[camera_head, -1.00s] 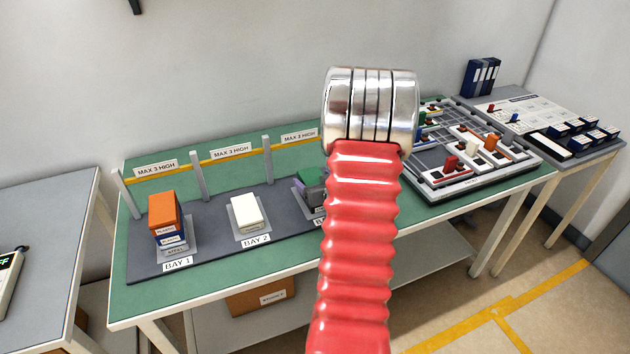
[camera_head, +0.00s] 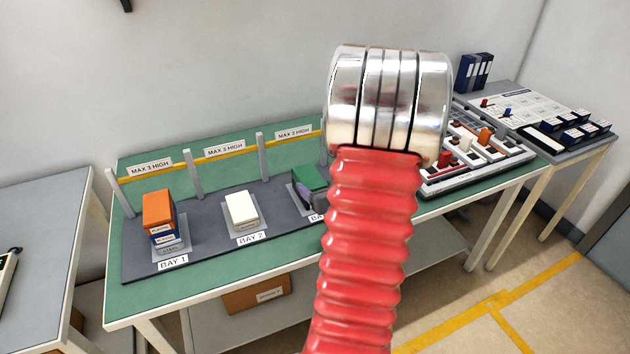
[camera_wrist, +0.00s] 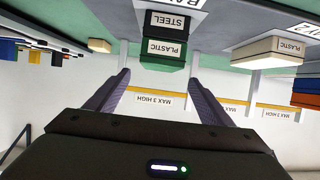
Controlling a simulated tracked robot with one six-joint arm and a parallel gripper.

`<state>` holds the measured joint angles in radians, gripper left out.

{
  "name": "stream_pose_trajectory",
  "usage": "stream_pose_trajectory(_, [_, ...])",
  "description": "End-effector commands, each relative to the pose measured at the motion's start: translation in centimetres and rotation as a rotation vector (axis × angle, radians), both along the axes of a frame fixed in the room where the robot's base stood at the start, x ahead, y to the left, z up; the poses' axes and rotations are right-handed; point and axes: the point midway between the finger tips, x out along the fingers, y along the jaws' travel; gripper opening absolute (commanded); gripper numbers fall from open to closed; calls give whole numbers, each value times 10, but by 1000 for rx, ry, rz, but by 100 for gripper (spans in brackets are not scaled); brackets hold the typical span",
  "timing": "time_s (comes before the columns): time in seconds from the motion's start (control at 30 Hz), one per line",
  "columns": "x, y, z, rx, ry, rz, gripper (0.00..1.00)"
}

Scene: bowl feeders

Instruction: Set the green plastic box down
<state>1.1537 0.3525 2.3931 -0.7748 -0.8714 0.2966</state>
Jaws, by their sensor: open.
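The green plastic box (camera_wrist: 163,64) sits on a dark box labelled STEEL (camera_wrist: 167,33) in the third bay; the wrist view is upside down. The green box also shows in the head view (camera_head: 311,177), partly hidden by my arm. My gripper (camera_wrist: 158,79) is open. Its two purple-grey fingers lie apart to either side of the green box's line, with the tips close to it and nothing visible between them. I cannot tell the exact gap to the box.
Bay 1 holds a stack topped by an orange box (camera_head: 158,207). Bay 2 holds a cream box (camera_head: 241,208). A tray of parts (camera_head: 480,150) lies to the right.

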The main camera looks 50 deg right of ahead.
Motion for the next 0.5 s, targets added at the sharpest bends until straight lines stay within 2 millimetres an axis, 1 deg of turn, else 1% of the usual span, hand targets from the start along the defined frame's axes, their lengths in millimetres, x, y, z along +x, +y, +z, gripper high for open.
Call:
stream_pose_trajectory(0.03, [-6, 3, 3, -1, 0, -2, 75])
stream_pose_trajectory(0.2, [-21, 12, 10, -1, -1, -1, 75])
stream_pose_trajectory(0.3, [-26, 15, 12, 0, -1, -1, 75])
stream_pose_trajectory(0.5, [-28, 16, 13, 0, 0, 0, 75])
